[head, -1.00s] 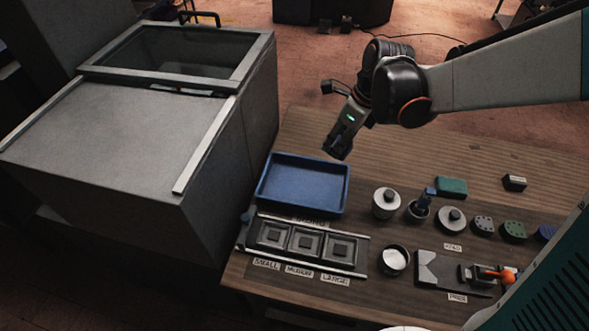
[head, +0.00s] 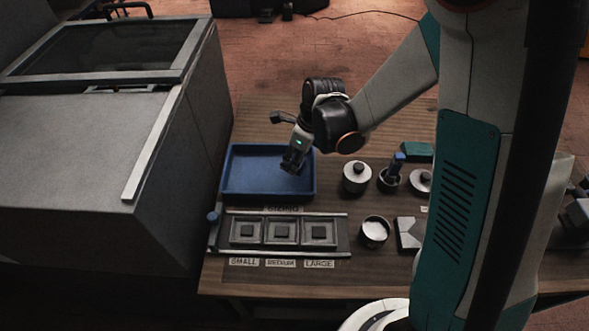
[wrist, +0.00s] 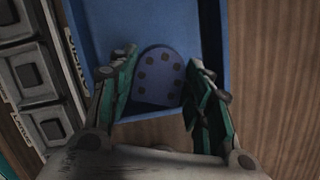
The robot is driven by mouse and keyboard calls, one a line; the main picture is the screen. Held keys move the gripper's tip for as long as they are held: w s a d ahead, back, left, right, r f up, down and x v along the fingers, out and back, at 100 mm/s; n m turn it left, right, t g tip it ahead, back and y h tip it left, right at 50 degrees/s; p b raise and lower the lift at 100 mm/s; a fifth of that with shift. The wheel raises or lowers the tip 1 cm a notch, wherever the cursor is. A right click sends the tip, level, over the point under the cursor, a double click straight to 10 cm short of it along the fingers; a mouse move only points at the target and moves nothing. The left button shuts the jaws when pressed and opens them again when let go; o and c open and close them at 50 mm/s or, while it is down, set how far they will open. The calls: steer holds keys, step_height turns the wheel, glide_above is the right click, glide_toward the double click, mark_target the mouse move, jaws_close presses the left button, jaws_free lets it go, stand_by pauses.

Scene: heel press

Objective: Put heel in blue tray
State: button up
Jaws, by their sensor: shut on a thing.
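The blue heel (wrist: 158,77) is a flat rounded piece with several dark dots, seen between my fingers in the wrist view. My gripper (head: 291,166) is shut on it, one green-padded finger on each side. In the head view the fingers are over the right part of the blue tray (head: 236,190), a shallow rectangular box. The tray also fills much of the wrist view behind the heel (wrist: 100,22). The heel is hard to make out in the head view, and its height above the tray floor is unclear.
A rack with three square moulds (head: 282,231) lies in front of the tray. A lidded pot (head: 356,177), a blue-handled tool in a cup (head: 390,178) and a white-filled bowl (head: 374,232) stand to the right. A large grey cabinet (head: 80,150) is at left. My column hides the table's right side.

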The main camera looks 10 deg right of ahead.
steer(key=shift+f+b, duration=0.75)
steer(key=shift+f, duration=1.4)
steer(key=shift+f, duration=0.2)
steer(key=o, duration=1.1)
steer(key=shift+r, duration=0.1)
steer(key=s+d+r+n+t+h+p, duration=0.15)
steer(key=s+d+r+n, duration=0.35)
steer(key=r, duration=0.6)
steer(key=s+d+r+n+t+y+p, duration=0.15)
steer(key=s+r+n+p, duration=0.35)
steer(key=r, duration=0.7)
steer(key=s+d+r+n+t+h+b, duration=0.1)
steer(key=s+d+r+n, duration=0.1)
steer(key=s+n, duration=0.2)
steer(key=s+d+r+n+t+h+b, duration=0.1)
steer(key=s+r+n, duration=0.2)
steer(key=n, duration=0.7)
steer(key=shift+s+d+n+t, duration=0.3)
steer(key=shift+s+d+n, duration=0.1)
steer(key=shift+s, duration=0.1)
